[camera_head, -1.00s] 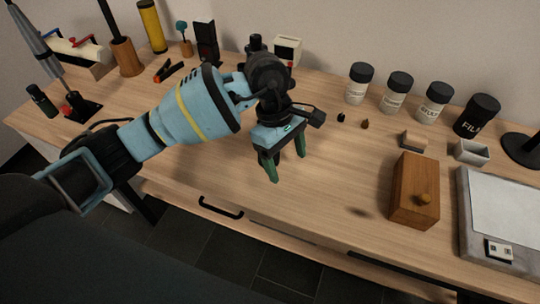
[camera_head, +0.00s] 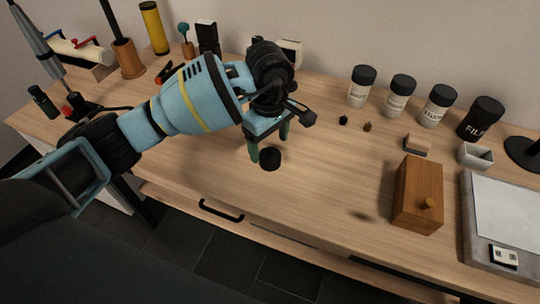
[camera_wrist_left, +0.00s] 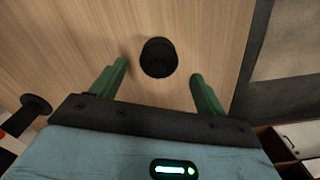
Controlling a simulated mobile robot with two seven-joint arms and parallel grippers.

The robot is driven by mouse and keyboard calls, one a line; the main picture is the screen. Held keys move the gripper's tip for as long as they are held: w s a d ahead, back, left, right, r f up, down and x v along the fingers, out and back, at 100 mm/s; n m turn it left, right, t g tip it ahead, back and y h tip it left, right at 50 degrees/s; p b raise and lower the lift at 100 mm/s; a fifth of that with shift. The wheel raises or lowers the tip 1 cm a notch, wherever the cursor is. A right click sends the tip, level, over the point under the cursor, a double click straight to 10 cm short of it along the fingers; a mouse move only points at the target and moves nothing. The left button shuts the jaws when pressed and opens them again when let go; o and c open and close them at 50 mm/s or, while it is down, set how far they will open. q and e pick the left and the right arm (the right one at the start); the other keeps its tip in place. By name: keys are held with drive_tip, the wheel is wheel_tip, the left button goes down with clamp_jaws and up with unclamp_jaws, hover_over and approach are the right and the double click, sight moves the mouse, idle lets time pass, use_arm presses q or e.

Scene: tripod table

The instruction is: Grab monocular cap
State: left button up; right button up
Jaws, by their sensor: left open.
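A small black round piece, which looks like the monocular cap (camera_head: 270,159), is on the wooden table near the front middle. My left gripper (camera_head: 269,147) is open, pointing down, with its green fingers just behind and beside the piece in the head view. In the left wrist view the black piece (camera_wrist_left: 158,58) shows as a short dark cylinder, ahead of the gap between the two open green fingers (camera_wrist_left: 158,85). The fingers look apart from it. I cannot make out a separate monocular body. My right gripper is not in view.
A wooden box (camera_head: 417,195) and a grey slab (camera_head: 500,218) stand at the right. Several black-lidded jars (camera_head: 398,97) line the back right. A yellow cylinder (camera_head: 154,27) stands at the back left. The table between my gripper and the wooden box is clear.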

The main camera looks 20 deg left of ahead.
sight(270, 149)
use_arm(q)
drive_tip(key=shift+w+f, duration=0.1)
drive_tip(key=shift+f, duration=2.15)
drive_tip(key=c, duration=1)
